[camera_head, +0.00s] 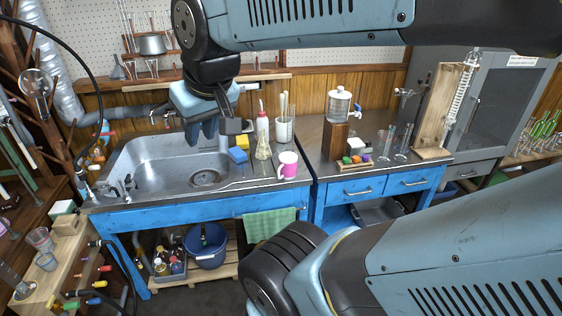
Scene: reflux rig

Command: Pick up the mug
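Behind the mug stand a conical flask (263,148), a bottle with a red tip (262,122) and a white holder (284,130). Blue (238,155) and yellow (242,142) sponges lie by the sink (160,172). A wooden block with a glass vessel (338,107) stands right.

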